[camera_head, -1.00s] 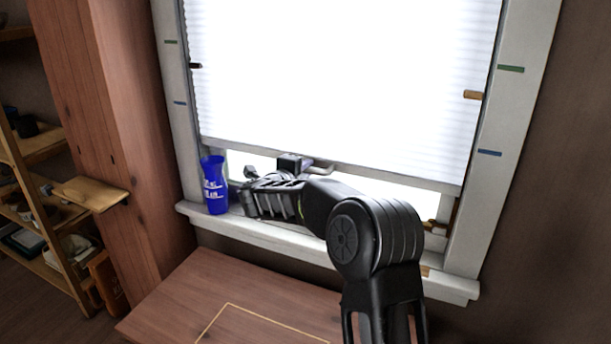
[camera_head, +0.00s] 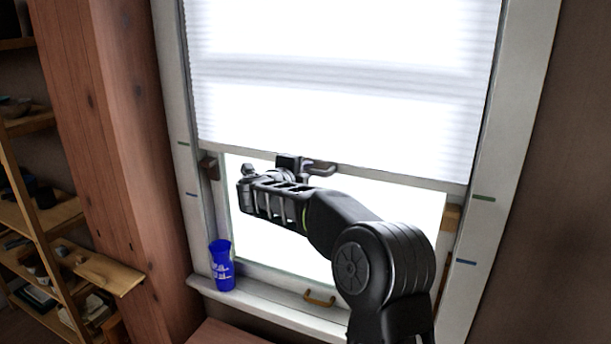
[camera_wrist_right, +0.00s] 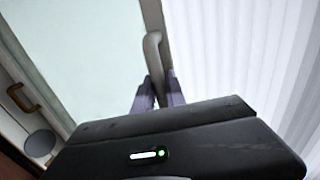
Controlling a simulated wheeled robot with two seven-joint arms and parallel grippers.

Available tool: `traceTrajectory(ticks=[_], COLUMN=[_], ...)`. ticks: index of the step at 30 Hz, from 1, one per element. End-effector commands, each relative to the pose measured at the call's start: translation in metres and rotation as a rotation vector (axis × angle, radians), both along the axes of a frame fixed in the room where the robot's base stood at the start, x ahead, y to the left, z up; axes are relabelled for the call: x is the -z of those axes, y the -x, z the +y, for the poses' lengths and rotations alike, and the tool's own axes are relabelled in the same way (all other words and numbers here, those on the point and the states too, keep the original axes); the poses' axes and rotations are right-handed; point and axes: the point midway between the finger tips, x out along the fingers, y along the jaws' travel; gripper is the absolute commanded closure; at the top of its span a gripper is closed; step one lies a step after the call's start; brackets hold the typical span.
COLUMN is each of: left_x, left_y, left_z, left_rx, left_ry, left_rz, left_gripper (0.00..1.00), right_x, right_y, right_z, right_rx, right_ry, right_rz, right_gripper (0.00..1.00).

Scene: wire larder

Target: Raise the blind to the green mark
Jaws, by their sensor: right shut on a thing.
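The white pleated blind (camera_head: 335,115) hangs in the window, its bottom rail roughly level with the green marks on the frame, left (camera_head: 183,143) and right (camera_head: 484,198). A grey handle (camera_head: 321,168) sticks out from the rail. My right gripper (camera_head: 291,163) is at this rail; in the right wrist view its two fingers (camera_wrist_right: 158,96) are shut on the handle (camera_wrist_right: 152,50). The exact gap between rail and green marks is too small to tell. My left gripper is not in view.
Blue marks sit lower on the frame, left (camera_head: 191,195) and right (camera_head: 466,262). A brown handle (camera_head: 319,299) is low on the window. Wooden shelves (camera_head: 60,212) stand at the left.

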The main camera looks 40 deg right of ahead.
Motion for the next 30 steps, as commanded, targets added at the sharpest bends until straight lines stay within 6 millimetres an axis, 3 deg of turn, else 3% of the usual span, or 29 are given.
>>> traceTrajectory(ticks=[3,14,15,21,30], left_x=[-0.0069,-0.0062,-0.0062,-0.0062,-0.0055], left_y=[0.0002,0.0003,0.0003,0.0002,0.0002], left_z=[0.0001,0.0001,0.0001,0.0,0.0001], left_rx=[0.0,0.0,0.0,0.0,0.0], left_ry=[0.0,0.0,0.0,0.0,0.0], left_rz=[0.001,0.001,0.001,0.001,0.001], left_gripper=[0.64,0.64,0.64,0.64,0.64], right_x=[-0.0117,-0.0108,-0.0107,-0.0092,-0.0083], right_y=[-0.0002,-0.0001,-0.0001,-0.0001,0.0005], right_z=[-0.0003,-0.0003,-0.0003,-0.0001,0.001], right_rx=[-0.001,-0.001,-0.001,-0.001,0.0], right_ry=[0.003,0.003,0.003,0.001,0.001], right_rz=[-0.004,-0.004,-0.004,-0.002,0.0], right_gripper=[1.0,1.0,0.81,0.64,0.63])
